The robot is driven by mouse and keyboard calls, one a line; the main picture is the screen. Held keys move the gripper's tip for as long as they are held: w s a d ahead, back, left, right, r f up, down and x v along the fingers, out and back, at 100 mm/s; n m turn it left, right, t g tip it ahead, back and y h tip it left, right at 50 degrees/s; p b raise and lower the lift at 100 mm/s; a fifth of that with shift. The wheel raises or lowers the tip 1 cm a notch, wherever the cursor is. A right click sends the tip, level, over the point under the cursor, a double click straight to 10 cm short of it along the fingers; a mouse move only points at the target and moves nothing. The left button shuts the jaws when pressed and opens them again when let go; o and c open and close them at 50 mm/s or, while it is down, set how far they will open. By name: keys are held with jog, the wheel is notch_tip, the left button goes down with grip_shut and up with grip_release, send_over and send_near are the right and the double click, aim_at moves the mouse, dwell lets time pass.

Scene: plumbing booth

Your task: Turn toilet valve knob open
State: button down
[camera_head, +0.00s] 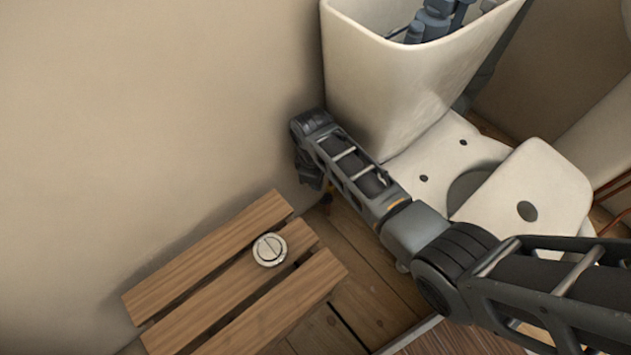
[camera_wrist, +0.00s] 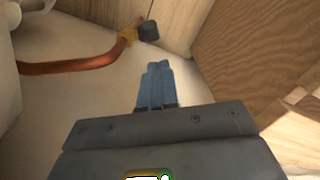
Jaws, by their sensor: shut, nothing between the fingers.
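In the wrist view, a small dark knob (camera_wrist: 148,31) sits at the end of a brass valve body (camera_wrist: 129,36). A copper pipe (camera_wrist: 72,66) curves from the valve to the left. My gripper (camera_wrist: 158,66) has its two blue-grey fingers together with nothing between them. The fingertips appear just below the knob in the picture and apart from it. In the head view, my arm reaches down beside the toilet tank (camera_head: 385,85), and the fingers and knob cannot be made out there. Whether the valve is open or shut cannot be told.
A wooden slatted bench (camera_head: 215,270) holds a round flush button (camera_head: 269,250). The toilet bowl (camera_head: 440,155) is right of my arm. The pale wall (camera_head: 150,110) is close at the left. A wooden panel (camera_wrist: 250,60) stands right of my fingers in the wrist view.

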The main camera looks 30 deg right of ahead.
aim_at(327, 200)
notch_tip(327, 200, down, 8)
jog(key=b, duration=0.3)
jog(key=shift+s+d+r, duration=0.15)
jog(key=shift+r, duration=0.05)
